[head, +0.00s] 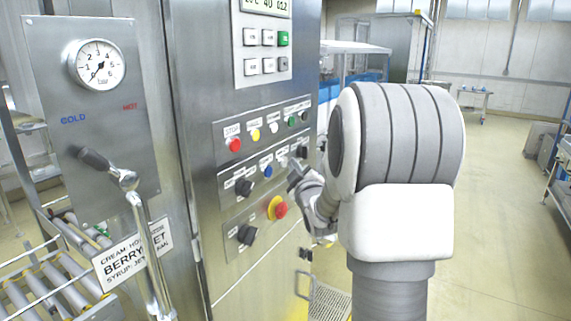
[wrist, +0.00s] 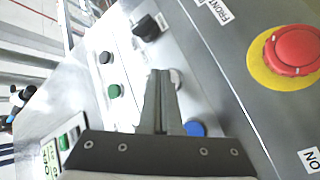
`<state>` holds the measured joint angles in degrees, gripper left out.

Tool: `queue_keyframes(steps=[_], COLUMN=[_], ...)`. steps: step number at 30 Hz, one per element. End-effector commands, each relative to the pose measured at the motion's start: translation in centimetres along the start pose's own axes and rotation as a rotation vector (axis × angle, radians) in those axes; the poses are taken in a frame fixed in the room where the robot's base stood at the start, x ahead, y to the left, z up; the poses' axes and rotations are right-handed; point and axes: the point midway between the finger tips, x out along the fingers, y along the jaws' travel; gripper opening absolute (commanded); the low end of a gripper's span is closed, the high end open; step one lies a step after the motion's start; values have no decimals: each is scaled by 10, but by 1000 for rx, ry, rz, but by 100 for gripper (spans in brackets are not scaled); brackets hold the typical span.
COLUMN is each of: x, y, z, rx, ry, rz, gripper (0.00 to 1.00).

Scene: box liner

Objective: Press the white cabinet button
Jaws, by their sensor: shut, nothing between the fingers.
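The steel cabinet's button panel (head: 222,131) shows two white buttons. One white button (head: 273,128) is in the upper row between yellow and green. Another pale button (head: 284,162) is in the lower row, right of the blue button (head: 267,171). My gripper (head: 293,172) is in front of the lower row, at its right part. In the wrist view my gripper (wrist: 160,73) is shut and empty. Its tips appear right beside the lower-row white button (wrist: 176,78), which they partly cover. I cannot tell whether they touch it. The blue button (wrist: 195,129) is beside the fingers.
A black selector knob (wrist: 148,27) is close beyond the fingertips. A red emergency button on a yellow ring (head: 278,208) sits below the panel. A green button (wrist: 115,91) is in the upper row. A metal lever (head: 130,182) stands at the left. The floor at right is open.

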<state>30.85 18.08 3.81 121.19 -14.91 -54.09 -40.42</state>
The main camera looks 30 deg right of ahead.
Motion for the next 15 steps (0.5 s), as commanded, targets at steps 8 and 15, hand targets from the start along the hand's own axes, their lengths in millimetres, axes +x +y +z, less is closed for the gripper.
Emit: queue_keyframes(steps=[8,15], x=[2,4], y=[-2,-3], z=[-1,-3], rx=[0,0], ry=[1,1], rz=[0,0], gripper=[0,0])
